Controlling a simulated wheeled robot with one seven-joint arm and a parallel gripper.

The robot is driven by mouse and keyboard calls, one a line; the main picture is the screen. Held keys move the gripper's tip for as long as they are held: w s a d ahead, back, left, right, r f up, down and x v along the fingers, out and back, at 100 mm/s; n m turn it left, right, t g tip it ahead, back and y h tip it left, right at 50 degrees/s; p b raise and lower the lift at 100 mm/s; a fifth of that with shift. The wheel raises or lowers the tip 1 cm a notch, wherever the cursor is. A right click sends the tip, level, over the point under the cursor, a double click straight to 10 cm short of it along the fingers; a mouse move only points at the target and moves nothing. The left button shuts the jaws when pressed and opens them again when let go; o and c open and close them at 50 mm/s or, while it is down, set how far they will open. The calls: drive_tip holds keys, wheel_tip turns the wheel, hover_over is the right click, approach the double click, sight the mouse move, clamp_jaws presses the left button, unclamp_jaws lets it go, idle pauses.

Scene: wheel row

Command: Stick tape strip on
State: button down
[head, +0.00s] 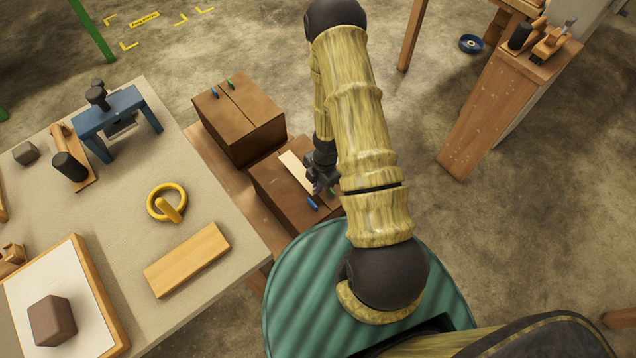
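A pale tape strip (296,168) shows at the top of the nearer brown box (277,194), running diagonally up to my gripper. My gripper (319,187) is low over this box, at the right end of the strip. Its fingers are small, dark and partly covered by my arm, so I cannot tell whether they are shut on the strip. I also cannot tell if the strip lies flat on the box. The nearer box has a blue tab (312,203) and a green tab. A second brown box (240,118) stands behind it with a centre seam and similar tabs.
Both boxes stand on a low wooden surface (218,172) beside a table (215,207). The table holds a yellow ring (154,204), a wooden block (187,260), a blue stand (108,110) and a tray (108,310) with a brown block. A wooden bench (500,105) stands right; floor between is clear.

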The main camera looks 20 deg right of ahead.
drive_tip(key=shift+f+b, duration=0.9)
drive_tip(key=shift+f, duration=0.45)
drive_tip(key=shift+f+b, duration=0.3)
drive_tip(key=shift+f, duration=0.1)
drive_tip(key=c, duration=1.6)
unclamp_jaws()
drive_tip(key=shift+o, duration=0.2)
wheel_tip(320, 180, up, 17)
drive_tip(key=d+p, duration=0.2)
drive_tip(key=p, duration=0.5)
drive_tip(key=shift+w+d+r+p, duration=0.15)
drive_tip(key=shift+w+d+p, duration=0.15)
drive_tip(key=shift+w, duration=0.1)
